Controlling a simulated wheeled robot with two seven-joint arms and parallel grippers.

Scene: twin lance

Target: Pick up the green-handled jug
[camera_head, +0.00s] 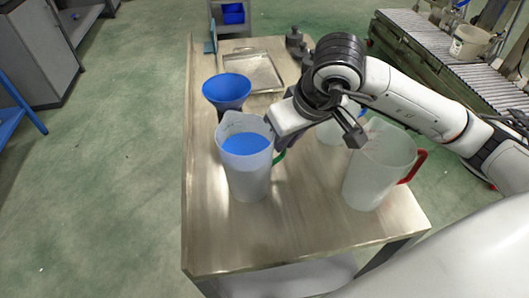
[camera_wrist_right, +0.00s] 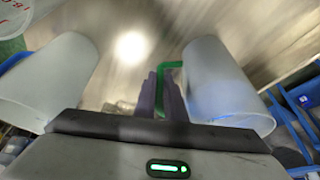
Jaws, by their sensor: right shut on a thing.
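The green-handled jug (camera_head: 247,178) stands upright on the metal table, translucent white with blue contents. Its green handle (camera_head: 279,157) faces right, mostly hidden by my right gripper (camera_head: 275,142). In the right wrist view the jug (camera_wrist_right: 222,85) is at the right, and the fingers of my right gripper (camera_wrist_right: 160,95) are closed on its green handle (camera_wrist_right: 162,75). Whether the jug's base touches the table is hard to tell, but it appears to rest there. My left gripper is not in view.
A red-handled jug (camera_head: 375,175) stands to the right, with another pale jug (camera_head: 333,135) partly hidden behind my arm. A blue container (camera_head: 227,92) stands just behind the green-handled jug. A metal tray (camera_head: 236,63) lies farther back. The table's front (camera_head: 290,235) is clear.

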